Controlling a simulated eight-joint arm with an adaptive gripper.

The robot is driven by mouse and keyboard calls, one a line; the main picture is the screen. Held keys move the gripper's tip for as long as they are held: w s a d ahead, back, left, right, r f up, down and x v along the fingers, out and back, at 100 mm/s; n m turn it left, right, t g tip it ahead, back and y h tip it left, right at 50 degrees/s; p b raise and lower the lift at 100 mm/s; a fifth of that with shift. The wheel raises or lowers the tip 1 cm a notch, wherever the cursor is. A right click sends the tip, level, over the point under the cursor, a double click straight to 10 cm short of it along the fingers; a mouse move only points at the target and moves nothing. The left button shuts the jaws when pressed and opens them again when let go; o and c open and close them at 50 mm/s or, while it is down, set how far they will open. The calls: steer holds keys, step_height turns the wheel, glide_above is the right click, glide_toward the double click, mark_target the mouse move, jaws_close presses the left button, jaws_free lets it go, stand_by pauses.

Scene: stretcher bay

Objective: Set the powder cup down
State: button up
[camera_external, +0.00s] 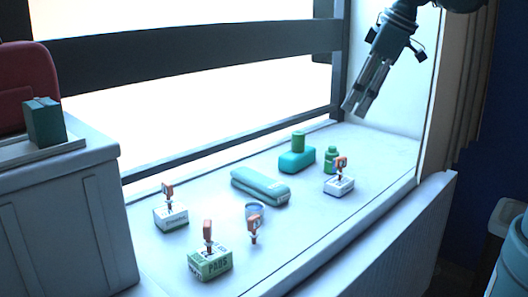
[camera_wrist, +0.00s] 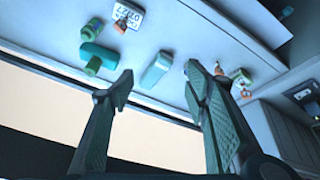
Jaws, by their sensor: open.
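A small grey-blue cup (camera_external: 256,209), which may be the powder cup, stands on the white ledge (camera_external: 310,222) in the external view. An orange-topped stopper (camera_external: 254,226) is right in front of it. I cannot make the cup out in the wrist view. My gripper (camera_external: 355,111) is above the far right end of the ledge, tilted down, well apart from the cup. Its two fingers are spread with nothing between them; they also show in the wrist view (camera_wrist: 160,70).
A long teal case (camera_external: 262,187) lies mid-ledge. Labelled boxes with orange-topped pieces (camera_external: 171,217) (camera_external: 210,263) (camera_external: 339,187) stand around. The far right of the ledge is clear.

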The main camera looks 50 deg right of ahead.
steer(key=s+d+m+t+h, duration=0.1)
steer(key=s+d+m, duration=0.4)
steer(key=s, duration=0.7)
steer(key=shift+d+t, duration=0.7)
steer(key=shift+d, duration=0.2)
step_height(320, 180, down, 4)
steer(key=b, duration=0.4)
steer(key=shift+f, duration=0.2)
stand_by(0.4)
